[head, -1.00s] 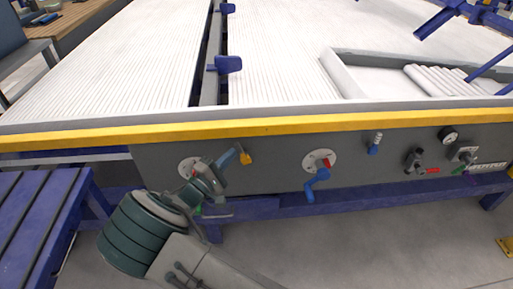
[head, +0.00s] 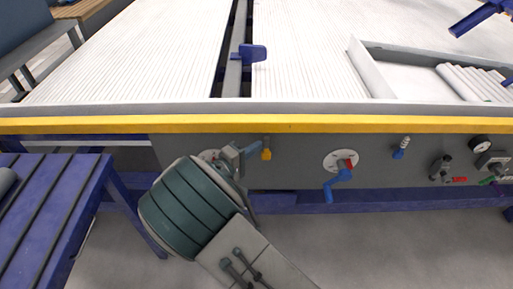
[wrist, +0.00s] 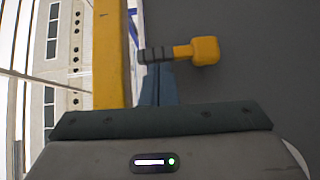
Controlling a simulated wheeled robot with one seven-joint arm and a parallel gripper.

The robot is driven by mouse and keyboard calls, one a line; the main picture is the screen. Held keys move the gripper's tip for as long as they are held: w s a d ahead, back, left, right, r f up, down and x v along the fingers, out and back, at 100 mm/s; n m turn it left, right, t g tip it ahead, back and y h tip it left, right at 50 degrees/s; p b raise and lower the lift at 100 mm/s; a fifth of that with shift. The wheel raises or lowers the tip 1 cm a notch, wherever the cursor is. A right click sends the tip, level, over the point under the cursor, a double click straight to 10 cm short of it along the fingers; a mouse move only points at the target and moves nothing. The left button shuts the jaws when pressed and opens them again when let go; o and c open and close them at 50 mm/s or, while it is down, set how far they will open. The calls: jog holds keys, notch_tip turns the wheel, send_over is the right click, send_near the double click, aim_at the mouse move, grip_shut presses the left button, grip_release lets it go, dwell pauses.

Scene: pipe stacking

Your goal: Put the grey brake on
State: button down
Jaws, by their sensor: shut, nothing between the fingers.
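A short lever with a yellow knob (head: 266,154) sticks out of the dark grey panel (head: 300,172) under the table's yellow edge. In the wrist view its yellow end (wrist: 205,51) points right and its dark ribbed shaft lies just beyond my fingertips. My gripper (head: 250,150) is shut and empty, with its tips (wrist: 156,66) close to that shaft; I cannot tell whether they touch. A pale round plate (head: 208,156) left of the lever is mostly hidden behind my arm. I cannot make out clearly which part is the grey brake.
The yellow table edge (head: 300,123) runs above. A blue slatted bench (head: 50,205) stands at the left.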

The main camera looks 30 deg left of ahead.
jog(key=w+a+v, duration=0.1)
jog(key=a+v, duration=0.1)
jog(key=v, duration=1)
jog(key=shift+s+a+f, duration=0.15)
jog(key=shift+s+a, duration=0.25)
jog(key=shift+a, duration=0.05)
